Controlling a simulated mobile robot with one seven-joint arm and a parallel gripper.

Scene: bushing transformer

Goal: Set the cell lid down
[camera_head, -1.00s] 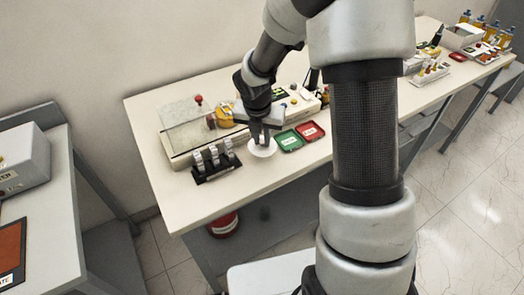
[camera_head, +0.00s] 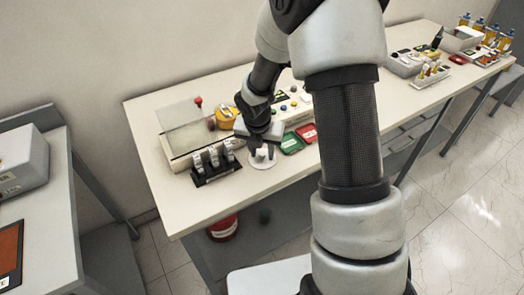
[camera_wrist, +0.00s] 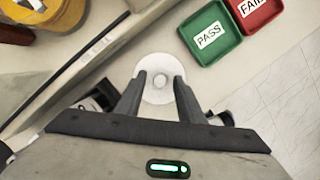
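The cell lid appears to be the round white disc (camera_head: 261,161) with a small raised knob at its centre. It lies flat on the bench beside the green tray, and also shows in the wrist view (camera_wrist: 160,95). My gripper (camera_head: 262,156) points down over it. In the wrist view my gripper's fingers (camera_wrist: 159,82) stand apart on either side of the knob, with visible gaps between. The fingers hide parts of the disc's rim.
A tester with a raised clear cover (camera_head: 190,112) stands behind and left. A black rack (camera_head: 215,168) holding several grey-and-white pieces is close on the left. The green PASS tray (camera_head: 292,144) and red FAIL tray (camera_head: 307,133) lie right. Bare bench shows in front.

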